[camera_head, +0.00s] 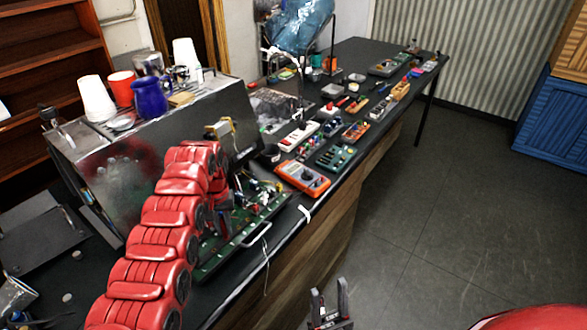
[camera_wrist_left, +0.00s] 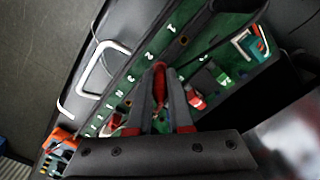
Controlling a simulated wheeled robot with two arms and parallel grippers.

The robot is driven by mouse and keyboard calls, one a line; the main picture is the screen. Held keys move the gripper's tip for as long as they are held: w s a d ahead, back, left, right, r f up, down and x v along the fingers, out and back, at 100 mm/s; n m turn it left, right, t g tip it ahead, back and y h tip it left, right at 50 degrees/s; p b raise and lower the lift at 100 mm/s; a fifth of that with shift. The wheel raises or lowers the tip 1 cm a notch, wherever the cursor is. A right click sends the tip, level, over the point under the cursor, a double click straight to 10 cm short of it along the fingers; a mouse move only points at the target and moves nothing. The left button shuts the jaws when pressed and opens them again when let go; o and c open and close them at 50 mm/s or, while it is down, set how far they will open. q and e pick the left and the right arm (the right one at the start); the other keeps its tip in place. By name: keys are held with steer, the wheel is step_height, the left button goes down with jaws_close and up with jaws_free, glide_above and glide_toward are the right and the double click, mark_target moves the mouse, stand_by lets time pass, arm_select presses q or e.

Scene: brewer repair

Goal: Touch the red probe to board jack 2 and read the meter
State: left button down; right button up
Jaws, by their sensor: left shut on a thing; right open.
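The green board (camera_head: 212,262) lies on the bench below my red left arm. In the left wrist view the board (camera_wrist_left: 185,45) shows a row of white markings along its edge. My left gripper (camera_wrist_left: 160,95) is shut on the red probe (camera_wrist_left: 160,71), whose red body shows between the fingertips over the board. Its tip is hidden, so I cannot tell whether it touches a jack or which one. The orange meter (camera_head: 303,179) lies beside the board; its display is too small to read. My right gripper (camera_head: 330,304) is open and empty, off the bench's front side.
A metal brewer housing (camera_head: 120,165) stands behind the board with cups and a blue jug (camera_head: 150,98) on top. A white power strip (camera_head: 298,136) and several small parts lie further along the bench. The floor at right (camera_head: 430,210) is clear.

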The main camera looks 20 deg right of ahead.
mark_target(222, 221)
arm_select(q)
steer(key=shift+r, duration=2.55)
